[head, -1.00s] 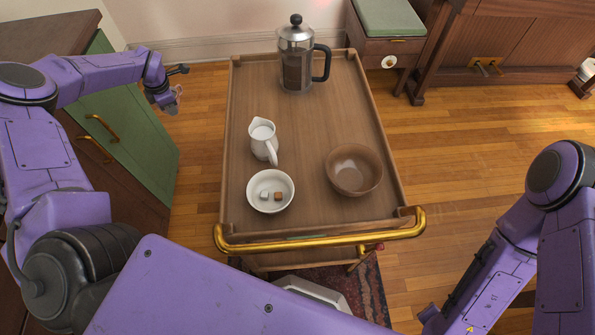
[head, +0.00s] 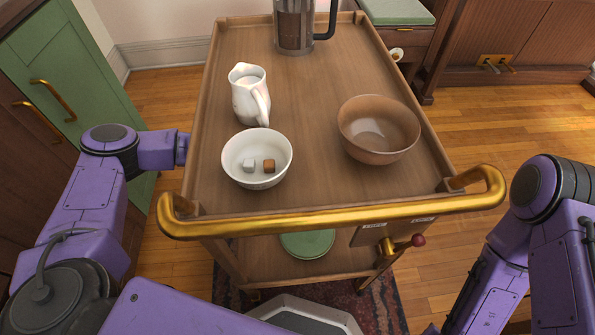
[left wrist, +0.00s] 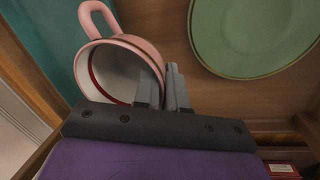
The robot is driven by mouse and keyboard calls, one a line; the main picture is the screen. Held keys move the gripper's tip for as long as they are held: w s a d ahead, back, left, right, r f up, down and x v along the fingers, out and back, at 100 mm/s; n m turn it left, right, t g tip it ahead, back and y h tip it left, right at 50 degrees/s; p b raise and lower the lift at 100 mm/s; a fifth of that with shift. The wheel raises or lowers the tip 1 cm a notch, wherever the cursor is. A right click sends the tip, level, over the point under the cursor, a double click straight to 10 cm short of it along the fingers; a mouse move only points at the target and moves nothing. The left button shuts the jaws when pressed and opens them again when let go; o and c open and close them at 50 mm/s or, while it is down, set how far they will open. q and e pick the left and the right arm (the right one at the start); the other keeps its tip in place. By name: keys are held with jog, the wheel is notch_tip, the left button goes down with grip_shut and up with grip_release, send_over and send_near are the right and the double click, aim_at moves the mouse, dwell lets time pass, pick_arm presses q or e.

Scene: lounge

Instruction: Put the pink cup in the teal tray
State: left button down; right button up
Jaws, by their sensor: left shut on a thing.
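The pink cup (left wrist: 118,68) shows in the left wrist view, its handle toward the top and its open mouth facing the camera. My left gripper (left wrist: 172,78) is shut on the cup's wall at the right side of the rim. The teal tray (left wrist: 42,38) is partly in view at the upper left, beside and behind the cup; I cannot tell whether the cup touches it. In the head view the cart hides the cup, the tray and my left gripper. My right gripper is out of frame.
The wooden cart's (head: 320,188) brass handle (head: 335,213) crosses in front. Its top holds a white jug (head: 247,95), a sugar bowl (head: 257,172), a brown bowl (head: 378,145) and a French press (head: 293,25). A green plate (head: 307,244) lies on the lower shelf, also near the cup (left wrist: 250,70).

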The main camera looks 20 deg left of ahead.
pick_arm(q)
jog(key=shift+m, duration=0.7)
jog(key=d+b, duration=0.1)
jog(key=d, duration=0.5)
jog(key=shift+d, duration=0.4)
jog(key=w+a+b, duration=0.1)
jog(key=w+a, duration=0.1)
jog(key=w, duration=0.3)
jog(key=w+a+b, duration=0.2)
jog(key=w, duration=0.4)
jog(key=w+a+b, duration=0.2)
jog(key=w, duration=0.3)
jog(key=shift+w+a, duration=0.2)
jog(key=shift+a, duration=0.15)
notch_tip(320, 180, down, 3)
jog(key=shift+f+b, duration=0.15)
jog(key=shift+b, duration=0.75)
jog(key=shift+f, duration=0.15)
jog(key=shift+r, duration=0.2)
jog(key=shift+f, duration=0.15)
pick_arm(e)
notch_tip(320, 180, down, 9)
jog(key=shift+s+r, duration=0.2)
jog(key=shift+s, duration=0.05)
